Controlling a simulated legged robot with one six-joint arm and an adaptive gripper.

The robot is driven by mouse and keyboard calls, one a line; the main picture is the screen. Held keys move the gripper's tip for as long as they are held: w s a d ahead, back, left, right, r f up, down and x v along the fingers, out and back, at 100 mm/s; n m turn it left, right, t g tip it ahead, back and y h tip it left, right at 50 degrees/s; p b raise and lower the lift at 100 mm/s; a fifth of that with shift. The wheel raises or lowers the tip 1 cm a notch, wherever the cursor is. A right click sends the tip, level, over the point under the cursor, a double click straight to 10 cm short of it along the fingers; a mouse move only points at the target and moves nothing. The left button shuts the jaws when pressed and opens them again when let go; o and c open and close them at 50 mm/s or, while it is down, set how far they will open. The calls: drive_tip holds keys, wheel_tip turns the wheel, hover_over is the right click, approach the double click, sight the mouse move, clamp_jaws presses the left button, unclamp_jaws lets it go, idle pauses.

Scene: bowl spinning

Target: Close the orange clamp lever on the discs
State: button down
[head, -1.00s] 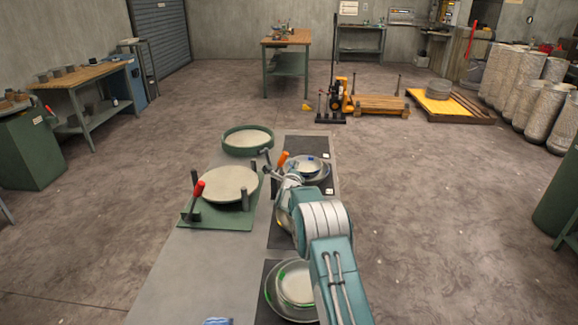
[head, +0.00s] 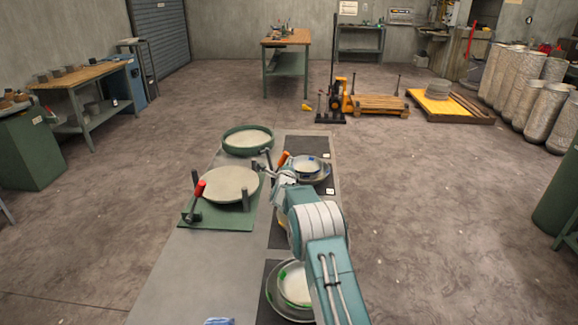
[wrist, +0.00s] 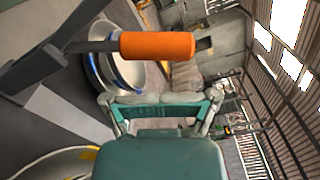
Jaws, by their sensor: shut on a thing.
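The orange clamp lever (head: 283,158) stands tilted at the right of the green fixture (head: 212,218), just beyond my gripper (head: 285,178). In the wrist view the orange handle (wrist: 157,45) lies crosswise on a dark metal rod, close in front of my gripper (wrist: 160,105). My gripper is shut on the lever, though the contact itself is hard to see. A large pale round disc (head: 231,184) lies flat on the green fixture; whether others are stacked under it is hidden. A red-handled lever (head: 198,190) stands at the disc's left edge.
Stacked bowls (head: 306,167) sit on a dark mat right of the lever. More plates and bowls (head: 294,286) lie near my arm. A green round tray (head: 247,140) stands behind the disc. The grey tabletop's front left is clear.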

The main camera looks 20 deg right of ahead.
drive_tip(key=shift+w+a+r+n, duration=0.15)
drive_tip(key=shift+a+r+n, duration=0.25)
drive_tip(key=shift+n, duration=0.3)
drive_tip(key=shift+w+a+r+n, duration=0.2)
drive_tip(key=shift+a+n, duration=0.25)
drive_tip(key=shift+n, duration=0.15)
drive_tip(key=shift+f, duration=0.15)
idle(1.0)
